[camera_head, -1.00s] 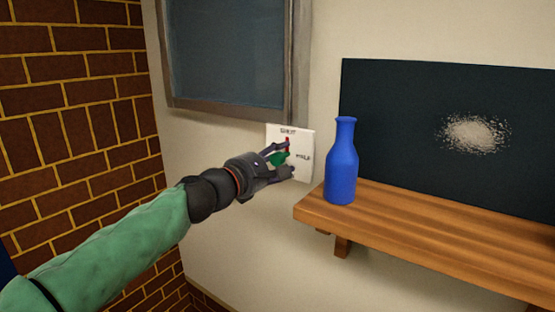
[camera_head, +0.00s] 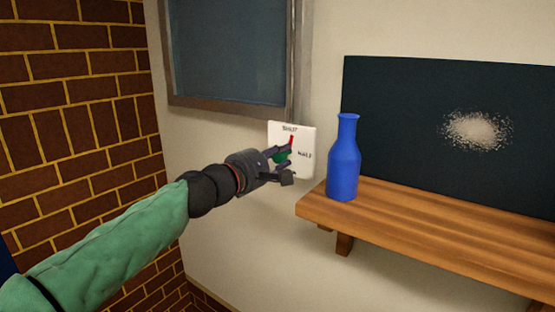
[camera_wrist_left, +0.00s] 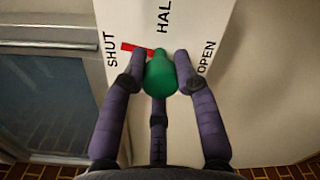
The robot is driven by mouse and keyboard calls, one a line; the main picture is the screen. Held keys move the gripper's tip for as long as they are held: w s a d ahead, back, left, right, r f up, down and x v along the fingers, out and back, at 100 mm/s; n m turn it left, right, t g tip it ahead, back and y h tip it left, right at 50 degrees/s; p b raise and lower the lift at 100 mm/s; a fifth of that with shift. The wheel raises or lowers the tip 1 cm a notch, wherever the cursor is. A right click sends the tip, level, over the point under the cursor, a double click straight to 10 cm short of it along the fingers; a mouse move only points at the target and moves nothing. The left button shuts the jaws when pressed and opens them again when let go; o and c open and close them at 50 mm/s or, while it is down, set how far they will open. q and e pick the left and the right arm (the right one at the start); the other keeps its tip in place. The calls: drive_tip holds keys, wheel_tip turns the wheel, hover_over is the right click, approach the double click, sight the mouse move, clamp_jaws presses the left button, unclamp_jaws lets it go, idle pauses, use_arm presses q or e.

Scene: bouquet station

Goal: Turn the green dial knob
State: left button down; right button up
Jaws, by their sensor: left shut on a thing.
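The green dial knob (camera_head: 283,157) sits on a white wall plate (camera_head: 308,142). In the left wrist view the knob (camera_wrist_left: 160,76) shows clearly, with a red pointer (camera_wrist_left: 135,47) directed toward the word SHUT. The word HALF is at the top and OPEN at the right of that view. In the head view the pointer (camera_head: 291,140) is directed up, near SHUT. My left gripper (camera_head: 281,164) is shut on the knob, and its fingers partly hide it there. In the wrist view the gripper's (camera_wrist_left: 160,60) purple fingers stand around the knob. My right gripper is not in view.
A blue bottle (camera_head: 343,165) stands on the left end of a wooden shelf (camera_head: 430,222), close to the right of the plate. A framed dark window panel (camera_head: 228,50) is above left. A brick wall (camera_head: 75,120) is at the left.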

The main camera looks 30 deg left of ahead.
use_arm(q)
drive_tip(key=m+b, duration=0.1)
drive_tip(key=m, duration=0.3)
drive_tip(key=shift+m, duration=0.3)
drive_tip(key=m+b, duration=0.1)
drive_tip(key=m, duration=0.2)
drive_tip(key=shift+y, duration=0.3)
drive_tip(key=m+b, duration=0.1)
drive_tip(key=m, duration=0.2)
drive_tip(key=shift+d+m, duration=0.1)
drive_tip(key=shift+m, duration=0.3)
drive_tip(key=shift+f+m+b, duration=0.1)
drive_tip(key=shift+m+b, duration=0.6)
drive_tip(key=shift+m, duration=1)
drive_tip(key=shift+w, duration=0.1)
drive_tip(key=c, duration=0.9)
unclamp_jaws()
drive_tip(key=shift+c, duration=0.2)
